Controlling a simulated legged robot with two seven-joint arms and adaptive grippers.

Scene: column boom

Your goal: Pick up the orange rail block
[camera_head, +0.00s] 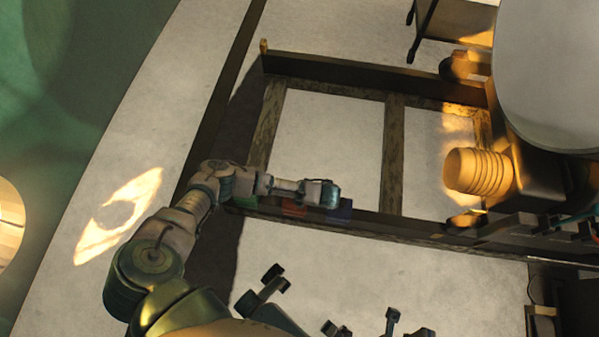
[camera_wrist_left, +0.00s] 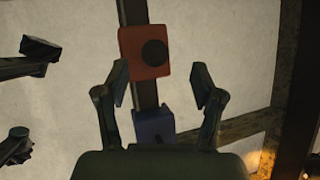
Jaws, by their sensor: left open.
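The orange rail block looks red-orange and boxy, with a dark round spot on its face. It sits on the dark rail in the left wrist view (camera_wrist_left: 133,68), and a small part shows in the head view (camera_head: 293,209). My left gripper (camera_wrist_left: 155,86) is open and empty, its fingers apart on either side of the rail. The block appears ahead of the fingertips and slightly left of centre; the depth gap cannot be told. In the head view my left gripper (camera_head: 322,193) is over the rail and partly hides the blocks.
A blue block (camera_wrist_left: 153,126) sits on the same rail, nearer the gripper's base. Dark jointed shapes (camera_head: 265,290) stand below the rail. Pale floor (camera_head: 330,135) lies open inside the dark frame.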

